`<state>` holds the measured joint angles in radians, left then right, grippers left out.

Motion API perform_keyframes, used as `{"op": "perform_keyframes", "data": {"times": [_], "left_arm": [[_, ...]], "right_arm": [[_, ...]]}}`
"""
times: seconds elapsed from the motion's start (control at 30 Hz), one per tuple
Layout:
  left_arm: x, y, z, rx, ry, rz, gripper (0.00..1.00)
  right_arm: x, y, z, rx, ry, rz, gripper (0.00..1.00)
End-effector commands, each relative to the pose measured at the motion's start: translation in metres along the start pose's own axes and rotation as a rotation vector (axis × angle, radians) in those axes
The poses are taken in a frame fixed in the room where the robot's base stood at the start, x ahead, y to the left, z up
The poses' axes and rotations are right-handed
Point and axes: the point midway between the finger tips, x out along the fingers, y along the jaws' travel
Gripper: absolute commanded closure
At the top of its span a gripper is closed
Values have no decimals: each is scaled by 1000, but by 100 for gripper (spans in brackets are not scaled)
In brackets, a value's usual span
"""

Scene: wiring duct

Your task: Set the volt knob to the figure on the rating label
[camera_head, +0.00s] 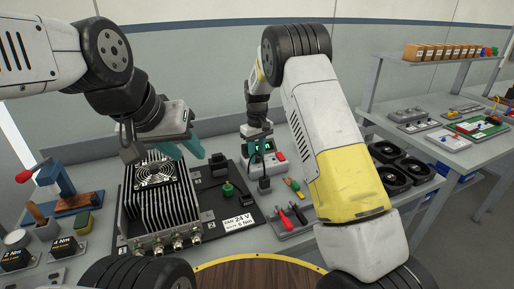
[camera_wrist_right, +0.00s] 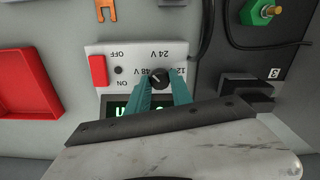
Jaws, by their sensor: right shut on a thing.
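The volt knob (camera_wrist_right: 158,75) is a small black dial on a white panel, marked 12 V, 24 V and 48 V, seen upside down in the right wrist view. My right gripper (camera_wrist_right: 160,86) is shut on the knob, one teal finger on each side. Where the knob's pointer stands is hard to tell. A green-digit display (camera_wrist_right: 130,106) is partly hidden by the fingers; it also shows in the head view (camera_head: 263,146). The rating label (camera_head: 237,222) reads 24 V, on the dark board. My left gripper (camera_head: 192,150) is open and empty above the finned unit.
The finned unit with a fan (camera_head: 155,200) stands on the board. A red switch (camera_wrist_right: 98,70) sits beside the knob with OFF and ON marks. Screwdrivers (camera_head: 292,216) lie in a tray at the front. Black fans (camera_head: 400,165) stand at right.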

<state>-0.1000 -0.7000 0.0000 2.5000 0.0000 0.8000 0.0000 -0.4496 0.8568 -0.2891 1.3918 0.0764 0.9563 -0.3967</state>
Motion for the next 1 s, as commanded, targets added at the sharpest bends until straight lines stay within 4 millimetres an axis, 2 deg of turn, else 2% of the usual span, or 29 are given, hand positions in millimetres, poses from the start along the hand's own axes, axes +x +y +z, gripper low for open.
{"op": "perform_keyframes", "data": {"times": [0.6,1.0], "left_arm": [[0,0,0,0,0,0,64],[0,0,0,0,0,0,64]], "right_arm": [[-1,0,0,542,2,0,100],[-1,1,0,712,2,1,100]]}}
